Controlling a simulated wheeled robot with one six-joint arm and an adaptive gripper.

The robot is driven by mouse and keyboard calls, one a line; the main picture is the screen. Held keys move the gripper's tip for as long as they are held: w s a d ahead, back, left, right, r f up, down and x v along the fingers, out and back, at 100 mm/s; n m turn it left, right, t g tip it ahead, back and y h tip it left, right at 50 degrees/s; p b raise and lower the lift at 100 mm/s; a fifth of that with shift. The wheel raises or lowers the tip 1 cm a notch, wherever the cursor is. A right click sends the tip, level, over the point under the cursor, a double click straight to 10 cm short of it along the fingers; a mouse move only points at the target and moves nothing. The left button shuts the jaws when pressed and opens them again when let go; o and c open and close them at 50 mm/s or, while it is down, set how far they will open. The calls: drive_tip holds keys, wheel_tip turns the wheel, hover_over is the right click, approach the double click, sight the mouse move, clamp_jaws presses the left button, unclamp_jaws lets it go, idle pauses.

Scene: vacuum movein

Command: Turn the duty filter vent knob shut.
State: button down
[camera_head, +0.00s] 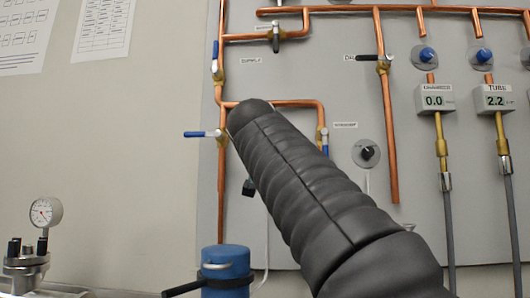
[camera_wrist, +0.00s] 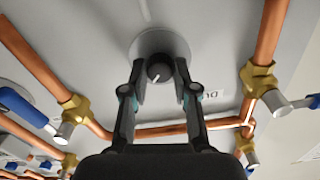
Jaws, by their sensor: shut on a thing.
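The vent knob (camera_wrist: 159,70) is a small black round knob with a white pointer line, on a pale round plate on the panel. In the wrist view my gripper (camera_wrist: 160,82) has its two fingers on either side of the knob, shut on it. A label beside the knob is partly hidden by the right finger, and only its first letters show. In the head view my dark ribbed arm covers this knob and the gripper.
Copper pipes with brass valves (camera_wrist: 258,78) run on both sides of the gripper. In the head view, a blue-handled valve (camera_head: 203,134) is left of my arm. Another black knob (camera_head: 367,153) is to its right. A blue cylinder (camera_head: 226,265) stands below.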

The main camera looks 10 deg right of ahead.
drive_tip(key=shift+n, duration=0.3)
drive_tip(key=shift+a+n+p, duration=0.15)
drive_tip(key=shift+n+p, duration=3.25)
drive_tip(key=shift+n, duration=5.2)
drive_tip(key=shift+f, duration=0.1)
drive_tip(key=c, duration=0.9)
unclamp_jaws()
drive_tip(key=shift+w, duration=0.1)
